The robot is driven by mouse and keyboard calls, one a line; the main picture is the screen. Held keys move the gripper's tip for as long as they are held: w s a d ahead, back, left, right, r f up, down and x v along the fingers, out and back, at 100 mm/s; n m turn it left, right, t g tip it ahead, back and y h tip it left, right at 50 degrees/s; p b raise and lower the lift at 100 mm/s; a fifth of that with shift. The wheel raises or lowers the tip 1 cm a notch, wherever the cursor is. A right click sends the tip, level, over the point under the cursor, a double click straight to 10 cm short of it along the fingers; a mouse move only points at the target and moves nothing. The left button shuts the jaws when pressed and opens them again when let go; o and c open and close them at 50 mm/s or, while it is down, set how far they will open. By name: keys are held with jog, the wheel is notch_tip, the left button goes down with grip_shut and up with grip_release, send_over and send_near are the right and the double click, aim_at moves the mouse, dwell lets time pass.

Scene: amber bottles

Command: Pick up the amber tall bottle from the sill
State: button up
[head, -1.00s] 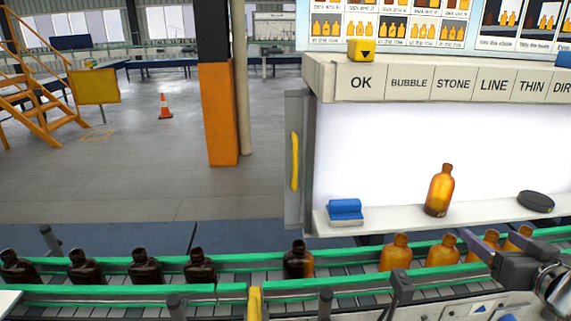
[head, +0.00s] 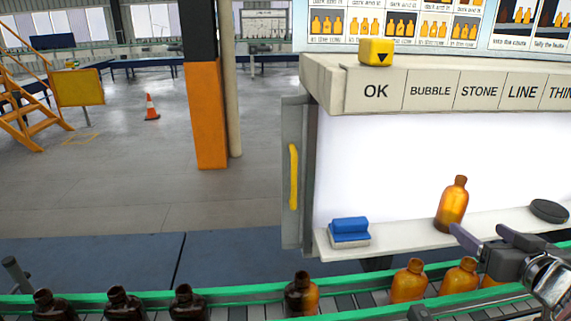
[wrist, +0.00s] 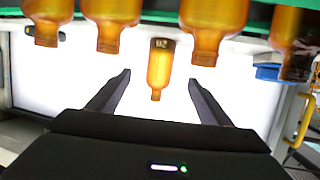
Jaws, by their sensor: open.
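The amber tall bottle (head: 452,208) stands upright on the white sill (head: 400,234) in front of a bright white panel. In the wrist view, which shows the scene upside down, the bottle (wrist: 159,70) appears between my two fingers, farther off. My gripper (head: 479,231) is open and empty, with its dark fingers spread. In the head view it is just right of and below the bottle, in front of the sill. The fingers (wrist: 160,78) do not appear to touch the bottle.
A blue block (head: 350,231) lies at the sill's left end and a dark round object (head: 549,210) lies to the right. Below runs a green-railed conveyor (head: 230,294) with several bottles. A labelled ledge (head: 425,90) overhangs the sill.

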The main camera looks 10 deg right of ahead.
aim_at(457, 215)
jog(key=shift+w, duration=0.15)
jog(key=x, duration=0.8)
jog(key=shift+w, duration=0.2)
jog(key=shift+w, duration=0.1)
jog(key=shift+x, duration=2.5)
jog(key=shift+r, duration=0.25)
jog(key=c, duration=1.3)
jog(key=shift+r, duration=0.1)
